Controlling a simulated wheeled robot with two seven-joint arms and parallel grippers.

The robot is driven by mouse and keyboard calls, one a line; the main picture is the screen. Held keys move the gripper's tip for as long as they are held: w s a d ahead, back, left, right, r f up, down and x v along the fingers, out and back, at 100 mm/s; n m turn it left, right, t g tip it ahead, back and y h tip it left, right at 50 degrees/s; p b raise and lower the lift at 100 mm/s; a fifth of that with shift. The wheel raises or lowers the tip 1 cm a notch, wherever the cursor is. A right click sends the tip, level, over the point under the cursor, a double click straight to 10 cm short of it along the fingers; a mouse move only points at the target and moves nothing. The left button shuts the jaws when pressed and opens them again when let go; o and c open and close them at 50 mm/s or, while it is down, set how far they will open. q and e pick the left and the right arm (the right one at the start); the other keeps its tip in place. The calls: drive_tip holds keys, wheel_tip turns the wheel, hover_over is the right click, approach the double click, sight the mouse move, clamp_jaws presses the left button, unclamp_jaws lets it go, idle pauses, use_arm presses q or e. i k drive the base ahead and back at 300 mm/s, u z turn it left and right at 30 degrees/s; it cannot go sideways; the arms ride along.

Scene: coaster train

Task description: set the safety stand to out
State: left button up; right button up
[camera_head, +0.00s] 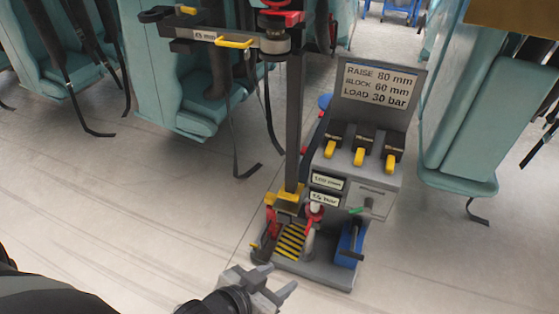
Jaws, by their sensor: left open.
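A grey machine (380,180) stands on the floor right of centre, with a tall dark post (295,120) at its left. At the foot of the post are a yellow collar (287,197), a plate with yellow and black stripes (290,242) and a red part (270,222) at the left edge. I cannot tell for sure which part is the safety stand, or its setting. My left gripper (279,284) is open and empty, in front of the machine's base and apart from the red part. My right gripper is out of view.
The machine has a sign (378,85), several yellow-tipped levers (359,157) and a blue part (350,243). Teal seats (185,90) with hanging straps stand behind and right. The floor at left is clear.

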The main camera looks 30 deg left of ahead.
sight(274, 228)
drive_tip(key=u, duration=0.35)
drive_tip(key=k, duration=1.25)
drive_tip(key=u, duration=0.15)
drive_tip(key=i, duration=0.5)
drive_tip(key=u, duration=0.75)
drive_tip(key=i, duration=0.95)
drive_tip(key=z, duration=0.95)
drive_tip(key=i, duration=0.55)
drive_tip(key=z, duration=0.6)
